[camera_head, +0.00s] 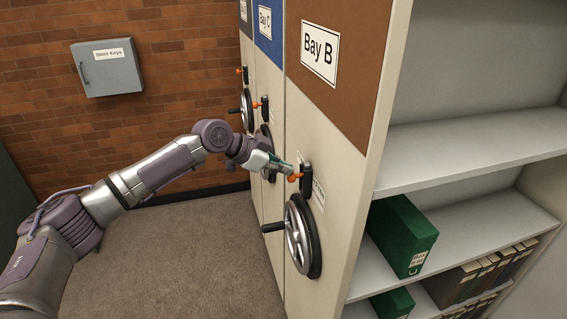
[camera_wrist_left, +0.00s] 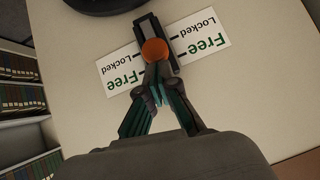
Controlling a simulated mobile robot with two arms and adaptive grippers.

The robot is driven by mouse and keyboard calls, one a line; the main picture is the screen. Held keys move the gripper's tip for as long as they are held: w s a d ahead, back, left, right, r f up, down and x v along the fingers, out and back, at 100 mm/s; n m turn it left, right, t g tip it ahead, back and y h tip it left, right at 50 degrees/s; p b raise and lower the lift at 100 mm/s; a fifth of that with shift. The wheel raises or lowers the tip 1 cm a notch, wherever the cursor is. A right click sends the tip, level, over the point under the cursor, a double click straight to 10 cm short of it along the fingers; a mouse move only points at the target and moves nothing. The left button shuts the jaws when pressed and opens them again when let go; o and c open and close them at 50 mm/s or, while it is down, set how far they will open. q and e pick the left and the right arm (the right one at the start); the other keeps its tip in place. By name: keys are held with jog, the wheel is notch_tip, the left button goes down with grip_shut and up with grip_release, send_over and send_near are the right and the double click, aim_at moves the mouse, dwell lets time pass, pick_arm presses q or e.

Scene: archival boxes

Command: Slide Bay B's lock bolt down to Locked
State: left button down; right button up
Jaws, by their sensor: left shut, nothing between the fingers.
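Bay B's lock bolt is a dark upright slide (camera_head: 307,178) with an orange knob (camera_head: 294,178), on the cream end panel above the handwheel (camera_head: 302,236). In the left wrist view, the orange knob (camera_wrist_left: 154,50) sits on the dark slide between two plates reading Free and Locked (camera_wrist_left: 200,37). I cannot tell exactly which mark it is level with. My left gripper (camera_head: 287,168) is shut and empty. Its fingertips (camera_wrist_left: 156,72) are right at the knob, on the Free side; contact is hard to tell. My right gripper is not in view.
Bay B's handwheel has a black handle (camera_head: 273,228) sticking out to the left. Bay C (camera_head: 264,60) stands behind with its own wheel and orange knob. Open shelves with green boxes (camera_head: 402,236) are on the right. The carpet aisle (camera_head: 190,255) is clear.

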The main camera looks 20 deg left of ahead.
pick_arm(q)
jog(key=shift+d+f, duration=0.1)
notch_tip(320, 180, down, 4)
jog(key=shift+s+r+b, duration=0.1)
jog(key=shift+b, duration=1)
